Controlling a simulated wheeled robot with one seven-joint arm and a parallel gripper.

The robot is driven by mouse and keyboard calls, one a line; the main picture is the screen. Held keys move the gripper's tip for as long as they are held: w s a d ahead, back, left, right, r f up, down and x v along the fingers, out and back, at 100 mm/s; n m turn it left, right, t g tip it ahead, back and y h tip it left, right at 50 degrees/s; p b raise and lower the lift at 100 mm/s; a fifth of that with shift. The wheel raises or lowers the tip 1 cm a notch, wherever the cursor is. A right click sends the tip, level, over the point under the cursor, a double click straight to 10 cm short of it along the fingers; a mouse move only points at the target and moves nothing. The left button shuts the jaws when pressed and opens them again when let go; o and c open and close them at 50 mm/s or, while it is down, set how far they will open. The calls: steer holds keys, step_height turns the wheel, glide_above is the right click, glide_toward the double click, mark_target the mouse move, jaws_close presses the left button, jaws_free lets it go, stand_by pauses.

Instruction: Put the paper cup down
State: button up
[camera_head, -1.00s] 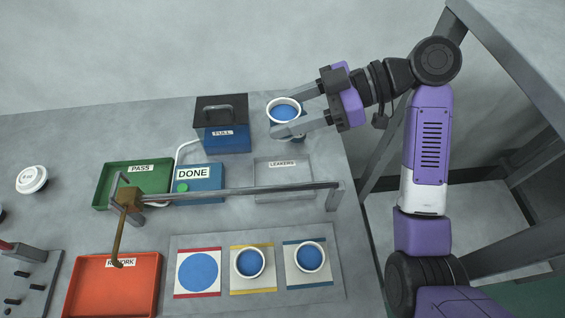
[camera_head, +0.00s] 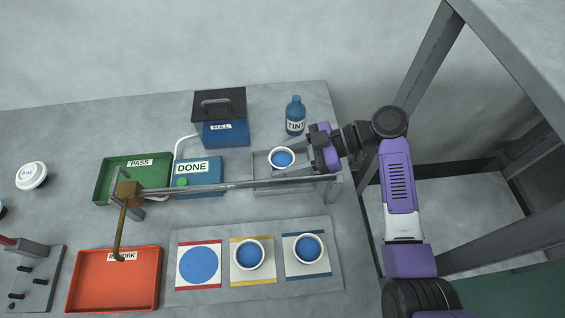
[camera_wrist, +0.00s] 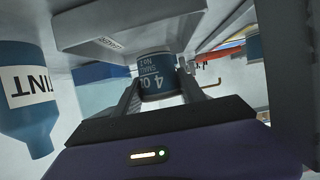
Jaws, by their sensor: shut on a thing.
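A white-rimmed paper cup (camera_head: 282,158) with blue inside is upright between the fingers of my gripper (camera_head: 293,160), over the grey LEAKERS tray (camera_head: 262,170). In the wrist view, which is upside down, the cup (camera_wrist: 155,72) shows a blue printed side between both fingertips (camera_wrist: 158,84). My gripper is shut on it. I cannot tell whether the cup's base touches the tray floor. The tray's label is hidden in the head view.
A blue TINT bottle (camera_head: 295,115) stands close behind my gripper. A metal rail (camera_head: 230,187) runs in front of the tray. Two more cups (camera_head: 248,254) (camera_head: 308,249) stand on mats in front. The FULL box (camera_head: 222,130) is at the back left.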

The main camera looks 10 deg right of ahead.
steer(key=shift+f, duration=1.15)
steer(key=shift+f, duration=0.2)
steer(key=o, duration=1.3)
steer(key=shift+r, duration=0.1)
steer(key=shift+r, duration=0.15)
steer(key=b+v, duration=0.1)
steer(key=v, duration=0.6)
steer(key=shift+d, duration=0.3)
steer(key=shift+r, duration=0.1)
